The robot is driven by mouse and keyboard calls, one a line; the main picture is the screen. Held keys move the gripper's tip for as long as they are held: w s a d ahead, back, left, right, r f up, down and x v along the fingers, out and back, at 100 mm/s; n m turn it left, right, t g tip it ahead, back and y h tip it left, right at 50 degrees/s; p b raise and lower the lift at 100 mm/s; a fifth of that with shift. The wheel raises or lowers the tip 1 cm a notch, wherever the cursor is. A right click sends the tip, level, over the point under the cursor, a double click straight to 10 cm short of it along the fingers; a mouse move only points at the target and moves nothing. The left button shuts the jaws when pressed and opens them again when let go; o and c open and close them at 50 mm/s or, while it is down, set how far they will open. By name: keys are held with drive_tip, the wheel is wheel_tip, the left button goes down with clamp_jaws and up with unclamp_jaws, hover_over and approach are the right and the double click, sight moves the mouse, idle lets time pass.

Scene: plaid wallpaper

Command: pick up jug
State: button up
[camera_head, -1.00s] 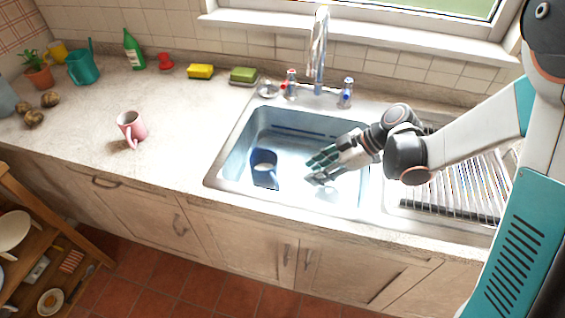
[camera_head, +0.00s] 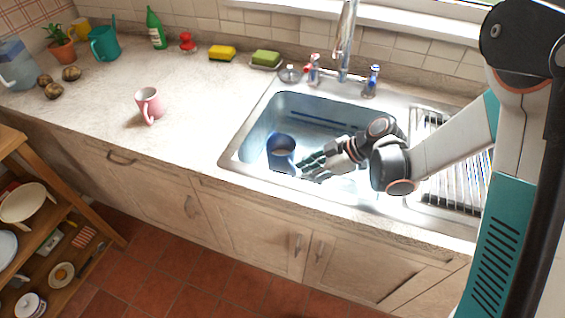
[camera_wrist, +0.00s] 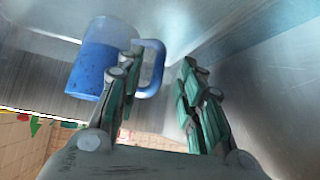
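A pale blue, see-through jug (camera_head: 16,68) stands at the far left of the counter in the head view, partly cut off by the picture edge. A blue mug-like vessel with a handle (camera_head: 281,153) stands in the sink; it also shows in the wrist view (camera_wrist: 97,62). My gripper (camera_head: 308,166) is over the sink, just right of the blue vessel.
The metal sink (camera_head: 232,160) has raised walls around my gripper, with a tall faucet (camera_head: 345,40) behind. A pink mug (camera_head: 149,104), several brown round items (camera_head: 53,90), a potted plant (camera_head: 61,48) and a teal watering can (camera_head: 104,43) stand left. The counter's middle is mostly clear.

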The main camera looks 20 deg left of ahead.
drive_tip(key=b+x, duration=0.1)
drive_tip(key=x, duration=0.2)
drive_tip(key=shift+a+f, duration=0.15)
clamp_jaws()
drive_tip(key=shift+r, duration=0.25)
